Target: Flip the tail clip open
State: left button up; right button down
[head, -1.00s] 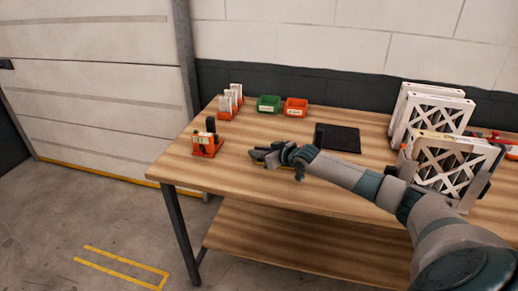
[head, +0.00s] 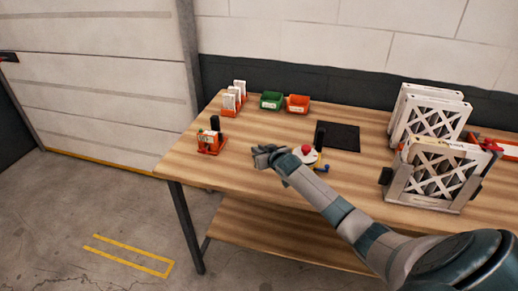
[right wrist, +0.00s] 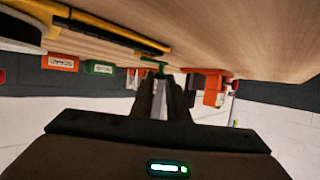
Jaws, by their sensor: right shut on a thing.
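My right gripper (head: 262,152) is low over the table's left part, right of an orange fixture (head: 210,146) with a black post. In the right wrist view the picture is upside down. There the fingers (right wrist: 163,84) are close together, shut on a small green piece (right wrist: 152,64) at their tips. The orange fixture (right wrist: 214,95) shows beyond them. I cannot clearly make out a tail clip, nor tell whether the green piece is part of it. My left gripper is not in view.
A red-topped white round thing (head: 307,155) is beside my forearm, and a black mat (head: 340,136) lies behind. Green (head: 271,101) and orange (head: 297,104) bins and white boxes (head: 233,100) stand at the back. Filters (head: 432,118) stand right.

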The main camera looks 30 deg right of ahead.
jog(key=c, duration=1.8)
grip_release()
jog(key=shift+o, duration=0.2)
jog(key=shift+s, duration=0.15)
jog(key=b+v, duration=0.4)
jog(key=v, duration=1.3)
jog(key=shift+s+d, duration=0.1)
jog(key=shift+d, duration=0.05)
